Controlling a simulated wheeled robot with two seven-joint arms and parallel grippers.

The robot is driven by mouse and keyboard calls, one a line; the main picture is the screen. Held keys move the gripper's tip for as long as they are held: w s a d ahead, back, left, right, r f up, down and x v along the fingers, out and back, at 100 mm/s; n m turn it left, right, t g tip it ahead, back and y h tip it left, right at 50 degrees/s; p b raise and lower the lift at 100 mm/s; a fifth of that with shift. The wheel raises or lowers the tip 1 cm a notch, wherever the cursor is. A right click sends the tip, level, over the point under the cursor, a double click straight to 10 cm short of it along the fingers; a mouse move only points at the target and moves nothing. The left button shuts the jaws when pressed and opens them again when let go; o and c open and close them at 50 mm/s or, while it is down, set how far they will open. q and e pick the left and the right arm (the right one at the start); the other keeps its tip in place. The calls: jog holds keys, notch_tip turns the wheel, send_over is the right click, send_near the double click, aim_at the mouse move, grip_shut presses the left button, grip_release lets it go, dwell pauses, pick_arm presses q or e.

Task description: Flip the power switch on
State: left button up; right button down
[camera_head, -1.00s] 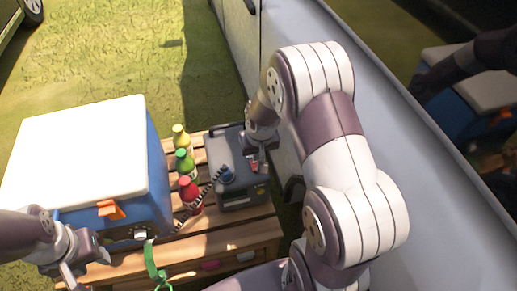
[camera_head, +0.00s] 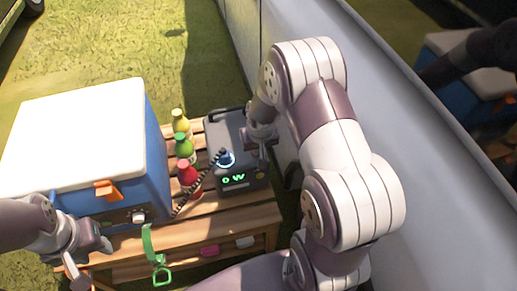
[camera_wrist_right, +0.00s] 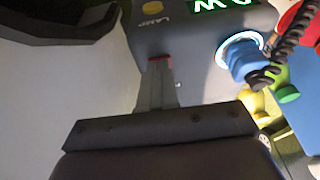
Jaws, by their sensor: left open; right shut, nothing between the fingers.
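The grey power station (camera_head: 225,130) stands on the wooden pallet table. Its display (camera_head: 233,179) glows green and reads "0 W", and a light ring glows around the blue plug (camera_head: 225,159). My right gripper (camera_head: 263,148) is shut and empty at the station's right side. In the right wrist view, its closed fingers (camera_wrist_right: 157,88) reach the red power switch (camera_wrist_right: 159,59), which they mostly cover; I cannot tell if they touch it. My left gripper (camera_head: 88,262) is open and empty, low in front of the cooler.
A blue cooler (camera_head: 100,208) with a white lid stands left of the station. Yellow, green (camera_head: 184,147) and red bottles stand between them. A black coiled cord (camera_head: 190,193) runs from the plug. A vehicle side is close on the right.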

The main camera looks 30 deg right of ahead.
jog(key=shift+w+f, duration=0.15)
jog(key=shift+w, duration=0.2)
jog(key=shift+w+d+r+p, duration=0.1)
jog(key=shift+w+r+p, duration=0.05)
jog(key=shift+r+p, duration=0.2)
jog(key=shift+w, duration=0.35)
pick_arm(q)
jog(key=shift+w+r, duration=0.2)
jog(key=shift+r, duration=0.1)
pick_arm(e)
jog(key=shift+r, duration=0.1)
jog(key=shift+r+p, duration=0.25)
jog(key=shift+p, duration=0.15)
jog(key=p+v, duration=0.4)
jog(key=v, duration=0.1)
jog(key=shift+w+d+r, duration=0.1)
jog(key=shift+w, duration=0.15)
pick_arm(q)
notch_tip(320, 180, up, 7)
jog(key=s+p, duration=0.1)
jog(key=p, duration=0.1)
pick_arm(e)
jog(key=s+a+r, duration=0.1)
jog(key=s+r, duration=0.3)
jog(key=r, duration=0.3)
